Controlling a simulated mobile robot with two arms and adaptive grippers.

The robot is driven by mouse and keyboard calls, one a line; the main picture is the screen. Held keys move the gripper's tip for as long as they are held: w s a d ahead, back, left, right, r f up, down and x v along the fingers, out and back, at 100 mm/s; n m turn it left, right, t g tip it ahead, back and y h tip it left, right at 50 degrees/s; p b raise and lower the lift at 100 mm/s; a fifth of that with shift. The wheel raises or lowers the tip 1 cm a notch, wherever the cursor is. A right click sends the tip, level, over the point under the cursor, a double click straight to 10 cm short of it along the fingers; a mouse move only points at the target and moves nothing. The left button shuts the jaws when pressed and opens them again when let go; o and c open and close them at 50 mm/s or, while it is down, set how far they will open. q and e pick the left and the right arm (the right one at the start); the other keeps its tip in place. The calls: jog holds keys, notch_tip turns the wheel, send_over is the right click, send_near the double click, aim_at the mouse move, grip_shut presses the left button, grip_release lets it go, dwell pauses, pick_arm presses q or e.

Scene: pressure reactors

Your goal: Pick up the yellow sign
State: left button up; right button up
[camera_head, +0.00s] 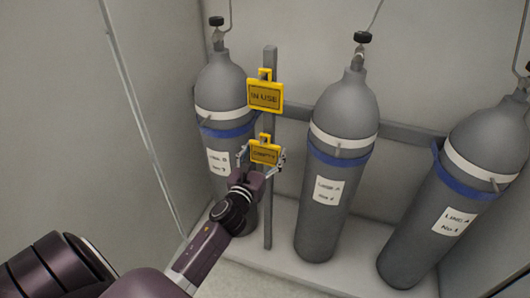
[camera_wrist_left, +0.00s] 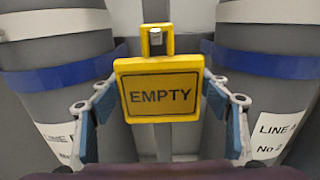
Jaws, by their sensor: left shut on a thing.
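A yellow sign reading EMPTY (camera_head: 265,153) is at the lower part of a grey upright post between two gas cylinders. In the left wrist view the sign (camera_wrist_left: 160,92) fills the middle, with its loop at the top around a small metal hook (camera_wrist_left: 155,41). My left gripper (camera_head: 263,161) is shut on it, one finger at each side edge; the fingers (camera_wrist_left: 160,110) also show in the left wrist view. A second yellow sign reading IN USE (camera_head: 265,96) hangs higher on the same post. My right gripper is not in view.
Grey gas cylinders stand left (camera_head: 222,88), middle (camera_head: 343,105) and right (camera_head: 480,135), with blue bands and white labels. A grey rail (camera_head: 400,134) runs behind them. The grey post (camera_head: 268,215) stands between the left and middle cylinders, close to my left gripper.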

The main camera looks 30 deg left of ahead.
pick_arm(q)
jog(key=shift+r, duration=0.15)
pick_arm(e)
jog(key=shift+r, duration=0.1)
pick_arm(q)
jog(key=shift+r, duration=0.2)
jog(key=shift+r+p, duration=0.5)
jog(key=shift+r, duration=0.05)
jog(key=b+v, duration=0.2)
jog(key=v, duration=1.6)
jog(key=shift+f, duration=0.2)
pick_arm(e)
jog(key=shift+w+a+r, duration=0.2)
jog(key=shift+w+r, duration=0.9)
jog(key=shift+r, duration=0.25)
pick_arm(q)
jog(key=shift+a, duration=0.1)
